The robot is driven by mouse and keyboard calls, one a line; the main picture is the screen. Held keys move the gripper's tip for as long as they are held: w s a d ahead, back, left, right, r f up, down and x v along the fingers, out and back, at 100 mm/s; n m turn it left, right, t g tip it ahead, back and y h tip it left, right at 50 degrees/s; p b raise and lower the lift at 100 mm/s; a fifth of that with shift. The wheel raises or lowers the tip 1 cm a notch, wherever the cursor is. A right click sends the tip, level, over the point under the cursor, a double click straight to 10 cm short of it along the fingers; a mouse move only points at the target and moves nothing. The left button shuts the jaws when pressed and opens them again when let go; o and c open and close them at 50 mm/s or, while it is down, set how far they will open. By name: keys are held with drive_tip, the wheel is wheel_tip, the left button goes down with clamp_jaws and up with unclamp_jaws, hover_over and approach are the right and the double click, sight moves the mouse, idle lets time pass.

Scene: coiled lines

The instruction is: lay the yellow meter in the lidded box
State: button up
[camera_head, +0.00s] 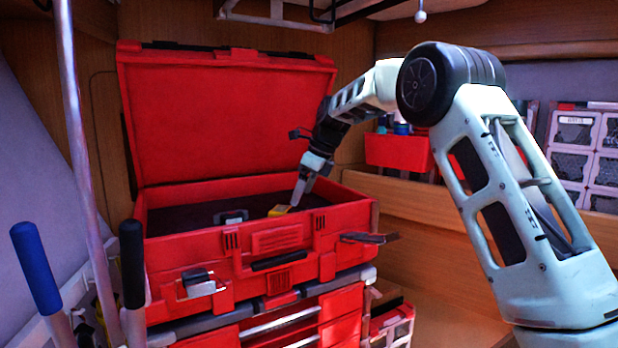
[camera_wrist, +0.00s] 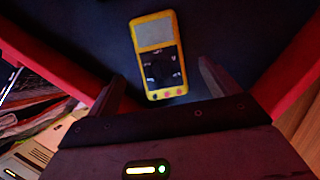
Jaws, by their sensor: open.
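The red lidded box (camera_head: 160,254) stands with its lid (camera_head: 225,115) raised. The yellow meter (camera_head: 279,210) is inside the box, near its front right. In the wrist view the meter (camera_wrist: 157,55) lies face up on the dark lining, its screen and dark face showing. My gripper (camera_head: 297,200) reaches down into the box at the meter. In the wrist view my gripper (camera_wrist: 160,70) is open, with one finger on each side of the meter's lower part and gaps between. The front wall hides part of the meter in the head view.
A small grey item (camera_head: 231,217) lies in the box, left of the meter. Red drawers (camera_head: 285,335) are below the box. Upright poles with a blue grip (camera_head: 36,268) and a black grip (camera_head: 132,262) stand at left. A red bin (camera_head: 398,151) is behind my arm.

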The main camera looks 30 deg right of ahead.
drive_tip(key=b+v, duration=0.1)
drive_tip(key=v, duration=0.6)
drive_tip(key=shift+f, duration=0.1)
